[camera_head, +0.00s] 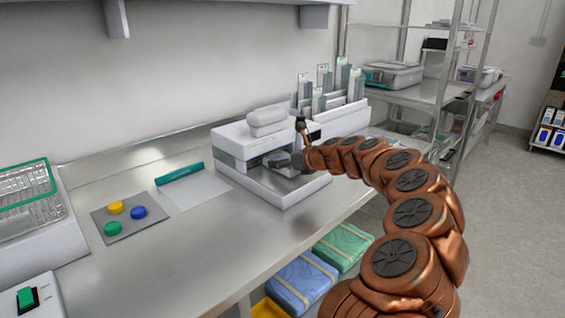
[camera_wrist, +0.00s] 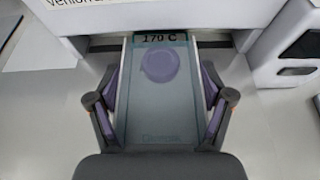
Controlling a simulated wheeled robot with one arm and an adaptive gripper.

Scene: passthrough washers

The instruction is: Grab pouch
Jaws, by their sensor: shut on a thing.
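The pouch (camera_wrist: 150,110) is a flat grey-blue strip with a purple round patch and a dark band reading "170 C" at its far end. In the wrist view my gripper (camera_wrist: 160,112) has a finger on each long side of it and is shut on it. The pouch's far end meets the front of a white machine (camera_wrist: 185,12). In the head view my gripper (camera_head: 291,159) is at the open front of the white machine (camera_head: 230,134), above its shallow tray. The pouch cannot be made out clearly there.
Several upright packs (camera_head: 322,90) stand behind the machine. A grey mat (camera_head: 128,228) with three coloured discs and a white sheet (camera_head: 195,190) lie to the left on the metal bench. A wire basket (camera_head: 25,190) is at far left. Blue (camera_head: 300,283) and green (camera_head: 343,246) bundles sit below the bench.

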